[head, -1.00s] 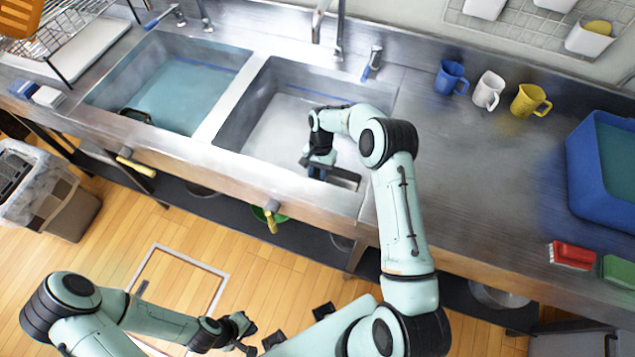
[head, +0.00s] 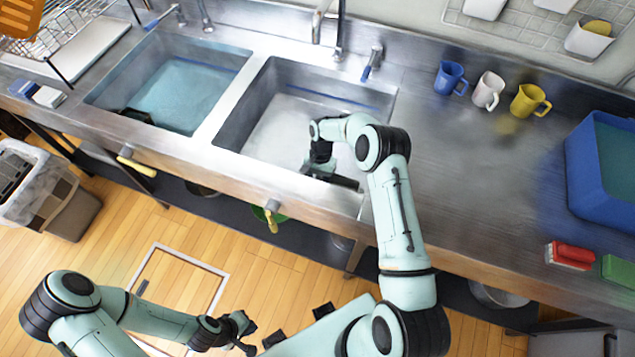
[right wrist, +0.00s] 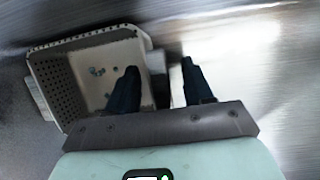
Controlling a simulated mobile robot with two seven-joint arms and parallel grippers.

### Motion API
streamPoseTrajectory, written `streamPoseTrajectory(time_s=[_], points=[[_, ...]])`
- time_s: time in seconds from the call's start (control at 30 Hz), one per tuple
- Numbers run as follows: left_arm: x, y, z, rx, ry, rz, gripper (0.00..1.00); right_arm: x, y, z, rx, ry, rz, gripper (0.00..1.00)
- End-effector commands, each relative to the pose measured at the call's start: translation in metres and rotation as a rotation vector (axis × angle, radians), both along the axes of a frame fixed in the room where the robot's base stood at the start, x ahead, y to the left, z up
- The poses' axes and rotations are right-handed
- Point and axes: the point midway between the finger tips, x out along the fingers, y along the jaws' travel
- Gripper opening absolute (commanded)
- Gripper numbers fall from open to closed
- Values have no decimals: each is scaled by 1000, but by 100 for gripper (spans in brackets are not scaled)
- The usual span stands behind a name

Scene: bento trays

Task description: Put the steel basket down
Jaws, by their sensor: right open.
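The steel basket (right wrist: 92,78), a pale box with rows of holes in its side, sits on the metal sink floor in the right wrist view. My right gripper (right wrist: 160,64) is open, with one dark finger over the basket's inside and the other beyond its right wall. I cannot tell whether either finger touches it. My left gripper (head: 250,338) hangs over the floor, apparently open and empty.
The right sink (head: 285,125) has bare floor to the left. The left sink (head: 180,95) holds water and a dark object. A tap (head: 340,35) stands behind. Blue, white and yellow mugs (head: 488,90) and a blue tub (head: 590,185) stand on the right counter.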

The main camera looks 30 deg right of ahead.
Motion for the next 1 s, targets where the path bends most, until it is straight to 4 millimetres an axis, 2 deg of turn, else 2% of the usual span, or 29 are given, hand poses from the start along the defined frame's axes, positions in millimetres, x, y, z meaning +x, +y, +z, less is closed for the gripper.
streamPoseTrajectory(time_s=[0.17,0.4,0.6,0.73,1.0], points=[[1,0,1,0,-1,0,0,7,-5,22,-1,-6,-1,51],[4,0,5,0,-4,0,0,20,-17,71,-2,-5,-1,51],[7,0,9,0,-9,0,0,28,-24,102,-2,-4,0,51],[8,0,10,0,-9,0,0,30,-26,110,0,-1,0,51],[8,0,10,0,-9,0,0,30,-27,112,0,0,0,51]])
